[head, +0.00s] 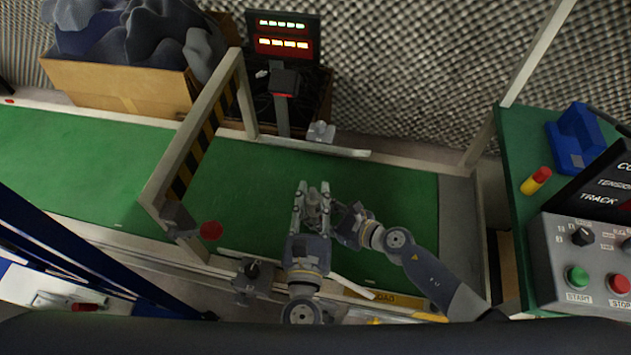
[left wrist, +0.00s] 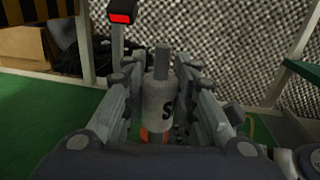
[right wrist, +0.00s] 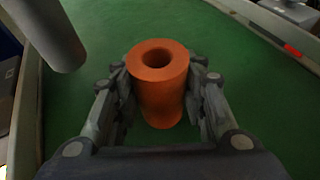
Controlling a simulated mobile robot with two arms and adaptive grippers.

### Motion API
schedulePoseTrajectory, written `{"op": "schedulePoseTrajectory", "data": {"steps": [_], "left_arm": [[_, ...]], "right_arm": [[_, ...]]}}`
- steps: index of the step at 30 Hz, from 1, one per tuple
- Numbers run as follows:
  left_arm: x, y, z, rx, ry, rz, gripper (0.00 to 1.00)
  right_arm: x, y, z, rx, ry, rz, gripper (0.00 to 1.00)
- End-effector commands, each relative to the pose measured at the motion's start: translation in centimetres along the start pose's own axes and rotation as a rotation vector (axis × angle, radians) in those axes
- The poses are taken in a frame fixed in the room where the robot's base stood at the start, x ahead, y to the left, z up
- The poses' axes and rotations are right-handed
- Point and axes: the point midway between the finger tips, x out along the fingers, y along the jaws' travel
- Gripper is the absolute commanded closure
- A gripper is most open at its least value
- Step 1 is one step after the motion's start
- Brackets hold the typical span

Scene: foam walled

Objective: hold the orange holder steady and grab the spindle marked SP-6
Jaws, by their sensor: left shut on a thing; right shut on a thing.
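A pale grey spindle (left wrist: 158,105) with a narrower top stands upright between the fingers of my left gripper (head: 312,200). Only a dark "S" of its marking shows in the left wrist view; the rest is hidden by a finger. My left gripper is shut on it. The orange holder (right wrist: 160,90), a hollow cylinder, stands between the fingers of my right gripper (right wrist: 162,95), which is shut on it. Its top hole looks empty. Orange also shows below the spindle in the left wrist view. In the head view the grippers hide the holder.
The green belt (head: 390,190) is clear around the grippers. A striped gate frame (head: 195,150) stands at left and a control box (head: 590,260) at right. A grey cylindrical part (right wrist: 45,35) hangs at upper left in the right wrist view; I cannot tell what it is.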

Motion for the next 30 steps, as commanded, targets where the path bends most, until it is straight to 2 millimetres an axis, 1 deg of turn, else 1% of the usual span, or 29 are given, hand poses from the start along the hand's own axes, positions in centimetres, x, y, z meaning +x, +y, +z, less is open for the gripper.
{"op": "schedulePoseTrajectory", "data": {"steps": [1, 6, 9, 12, 15, 18, 28, 29, 30], "left_arm": [[-1.5, 0.0, -0.1, 0.002, 0.003, -0.003, 1.00], [-6.3, 0.0, -0.1, 0.001, 0.004, -0.003, 1.00], [-8.7, 0.0, -0.1, 0.001, 0.004, -0.003, 1.00], [-10.4, 0.0, 0.0, 0.000, 0.002, -0.002, 1.00], [-11.6, 0.0, 0.0, 0.000, 0.000, -0.001, 1.00], [-12.3, 0.0, 0.0, 0.000, 0.000, 0.000, 1.00], [-12.6, 0.0, 0.0, 0.000, -0.002, 0.000, 1.00], [-12.6, 0.0, 0.0, -0.001, -0.002, 0.000, 1.00], [-12.6, 0.0, 0.0, -0.001, -0.001, 0.000, 1.00]], "right_arm": [[0.0, 0.0, -0.1, 0.000, 0.002, 0.001, 0.88], [0.0, 0.1, -0.1, 0.000, 0.002, 0.001, 0.88], [0.0, 0.1, -0.1, 0.000, 0.002, 0.001, 0.88], [0.0, 0.1, -0.1, 0.000, 0.002, 0.001, 0.88], [0.0, 0.1, -0.1, 0.000, 0.002, 0.001, 0.88], [0.0, 0.1, -0.1, 0.000, 0.002, 0.001, 0.88], [0.0, 0.1, -0.1, 0.000, 0.002, 0.001, 0.88], [0.0, 0.1, -0.1, 0.000, 0.002, 0.001, 0.59], [0.0, 0.1, -0.1, 0.000, 0.002, 0.001, 0.50]]}}
